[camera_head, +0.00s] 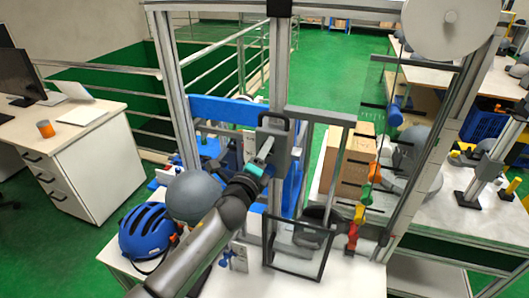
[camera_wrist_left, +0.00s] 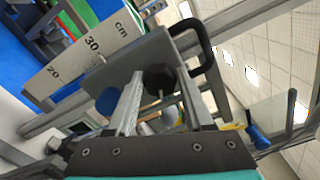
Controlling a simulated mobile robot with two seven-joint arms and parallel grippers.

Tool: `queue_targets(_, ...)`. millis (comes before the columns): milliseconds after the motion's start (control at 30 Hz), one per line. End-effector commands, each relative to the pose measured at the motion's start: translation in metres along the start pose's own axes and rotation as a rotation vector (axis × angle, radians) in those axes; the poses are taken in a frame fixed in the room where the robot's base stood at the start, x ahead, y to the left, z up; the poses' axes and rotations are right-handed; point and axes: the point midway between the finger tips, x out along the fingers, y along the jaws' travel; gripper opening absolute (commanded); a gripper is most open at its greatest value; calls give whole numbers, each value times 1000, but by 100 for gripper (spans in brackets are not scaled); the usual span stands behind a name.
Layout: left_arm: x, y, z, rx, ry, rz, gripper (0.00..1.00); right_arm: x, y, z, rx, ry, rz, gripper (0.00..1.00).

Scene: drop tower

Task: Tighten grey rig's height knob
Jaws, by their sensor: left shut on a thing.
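The grey rig (camera_head: 280,60) stands on the white bench, with a tall metal column and a dark grey carriage (camera_head: 273,133) with a black handle. The carriage also shows in the left wrist view (camera_wrist_left: 135,55), beside a scale marked in cm. A dark, faceted height knob (camera_wrist_left: 158,78) sticks out of the carriage. My left gripper (camera_head: 264,156) reaches the carriage from the lower left. In the left wrist view its fingers (camera_wrist_left: 158,88) stand on either side of the knob and are shut on it. In the head view the knob is hidden by the gripper. My right gripper is not in view.
A clear guard (camera_head: 299,247) stands at the rig's foot. Coloured tags (camera_head: 366,194) hang at right, near cardboard boxes (camera_head: 356,160).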

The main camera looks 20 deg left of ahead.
Motion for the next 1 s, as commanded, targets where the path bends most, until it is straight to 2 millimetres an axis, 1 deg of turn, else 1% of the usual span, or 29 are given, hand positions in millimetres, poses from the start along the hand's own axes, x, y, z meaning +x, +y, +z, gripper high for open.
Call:
queue_targets(200,0,-2,1,-184,-2,-5,0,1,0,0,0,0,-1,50)
queue_targets(433,0,-1,1,-324,-2,-4,0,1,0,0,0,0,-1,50)
queue_targets(700,1,-1,1,-406,-2,-6,0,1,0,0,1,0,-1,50)
queue_targets(1000,1,-1,1,-425,-1,-6,0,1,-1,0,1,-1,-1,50)
